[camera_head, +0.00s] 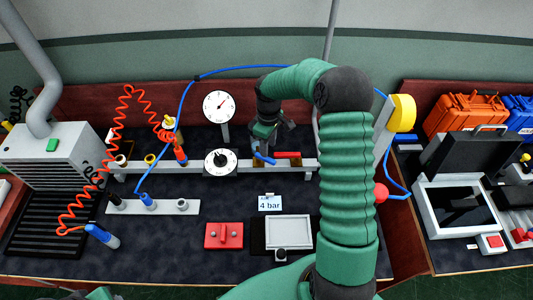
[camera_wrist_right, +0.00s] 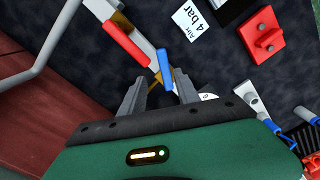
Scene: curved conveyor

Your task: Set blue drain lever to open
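The blue drain lever (camera_head: 263,159) sits on the grey pipe rail, below my right gripper (camera_head: 268,138). In the wrist view the blue lever (camera_wrist_right: 165,68) shows between and just beyond the tips of my right gripper (camera_wrist_right: 160,84). The two fingers are spread on either side of it, with gaps, so the gripper is open. The lever lies at an angle to the pipe (camera_wrist_right: 140,38). A small dark shape at the bottom left of the head view may be part of my left arm; its fingers cannot be made out.
A red lever (camera_head: 287,155) is close beside the blue one on the same pipe; it also shows in the wrist view (camera_wrist_right: 126,44). A dial (camera_head: 220,161), a gauge (camera_head: 218,106), a "4 bar" card (camera_head: 270,203) and a red block (camera_head: 224,235) are nearby. A blue hose arches behind.

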